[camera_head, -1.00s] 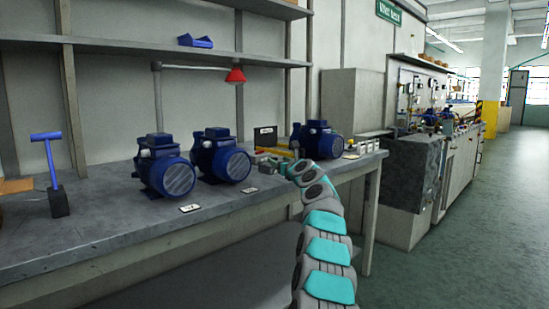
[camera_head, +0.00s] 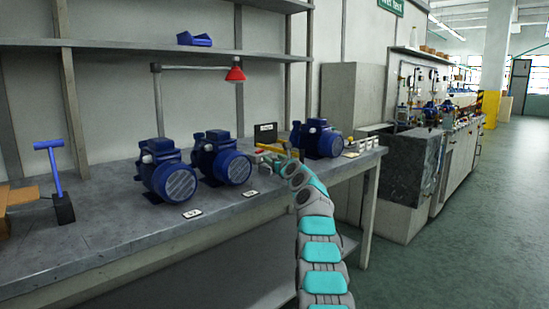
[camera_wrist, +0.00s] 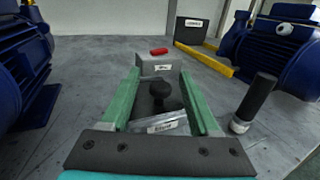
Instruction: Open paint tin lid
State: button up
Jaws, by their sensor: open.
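I see nothing that I can clearly tell as a paint tin or its lid. My gripper (camera_wrist: 160,78) is open, its two green fingers pointing forward low over the bench. A round black knob (camera_wrist: 160,90) shows between the fingers; I cannot tell what it belongs to. A clear bag with a white label (camera_wrist: 165,123) lies between the fingers, nearer the palm. A grey box with a red top piece (camera_wrist: 154,63) stands just beyond the fingertips. In the head view my gripper is small beside the second pump, its fingers hard to make out.
Blue pumps (camera_head: 167,177) (camera_head: 222,162) (camera_head: 318,139) stand on the grey bench (camera_head: 110,225). A black upright handle (camera_wrist: 254,100) is close on the right of my gripper. Open floor is at right.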

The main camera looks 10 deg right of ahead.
jog(key=shift+c, duration=0.3)
grip_shut()
dwell(1.1)
